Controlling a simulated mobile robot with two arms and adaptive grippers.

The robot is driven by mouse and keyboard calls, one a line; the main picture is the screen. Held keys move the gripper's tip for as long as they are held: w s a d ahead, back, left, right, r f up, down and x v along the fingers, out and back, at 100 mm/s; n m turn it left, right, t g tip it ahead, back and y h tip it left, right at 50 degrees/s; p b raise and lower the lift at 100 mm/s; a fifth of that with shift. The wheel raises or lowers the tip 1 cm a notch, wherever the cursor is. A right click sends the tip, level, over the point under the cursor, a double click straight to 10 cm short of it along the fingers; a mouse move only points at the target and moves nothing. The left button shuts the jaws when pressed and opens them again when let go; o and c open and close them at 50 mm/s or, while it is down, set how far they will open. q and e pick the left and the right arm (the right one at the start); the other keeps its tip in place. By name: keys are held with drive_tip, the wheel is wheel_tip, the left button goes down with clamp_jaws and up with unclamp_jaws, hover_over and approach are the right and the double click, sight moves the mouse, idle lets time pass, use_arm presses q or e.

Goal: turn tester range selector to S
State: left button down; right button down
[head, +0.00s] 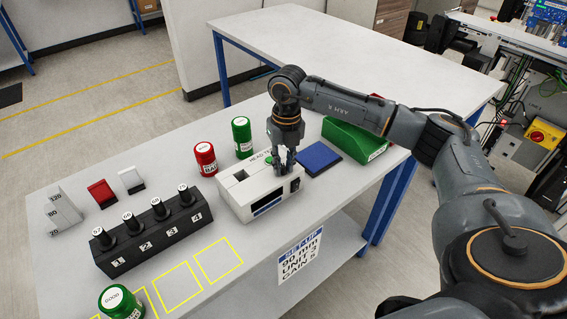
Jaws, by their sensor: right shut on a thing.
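The tester (241,203) is a white box on the near table, with a slot in its top, a dark window on its front and a green button (268,158) near its back edge. My right gripper (284,166) points down over the right end of the tester's top. Its fingers are shut on the range selector, which they mostly hide; I cannot read its setting. A small black part (295,185) shows on the tester's front right. My left gripper is not in view.
A setup card (300,256) on the table's front edge reads 90 mm, unit 3, gain S. A black rack (150,238) with numbered units stands left. Red (205,158) and green (242,138) canisters stand behind the tester. A blue pad (320,157) and green bin (350,138) lie right.

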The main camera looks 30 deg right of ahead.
sight(283, 164)
drive_tip(key=n+b, duration=0.1)
drive_tip(key=n, duration=0.1)
drive_tip(key=shift+f+n+b, duration=0.1)
drive_tip(key=shift+n+b, duration=0.2)
drive_tip(key=n+b, duration=0.1)
drive_tip(key=n, duration=0.1)
drive_tip(key=shift+w+n, duration=0.1)
drive_tip(key=shift+n, duration=0.3)
drive_tip(key=n+b, duration=0.1)
drive_tip(key=n, duration=0.2)
drive_tip(key=shift+b, duration=0.35)
drive_tip(key=shift+n+g+b, duration=0.3)
drive_tip(key=shift+n+b, duration=0.15)
drive_tip(key=shift+n, duration=1.05)
drive_tip(key=c, duration=1.2)
unclamp_jaws()
drive_tip(key=shift+r, duration=0.25)
wheel_tip(283, 164, up, 12)
drive_tip(key=shift+w+d, duration=0.15)
drive_tip(key=shift+w, duration=0.05)
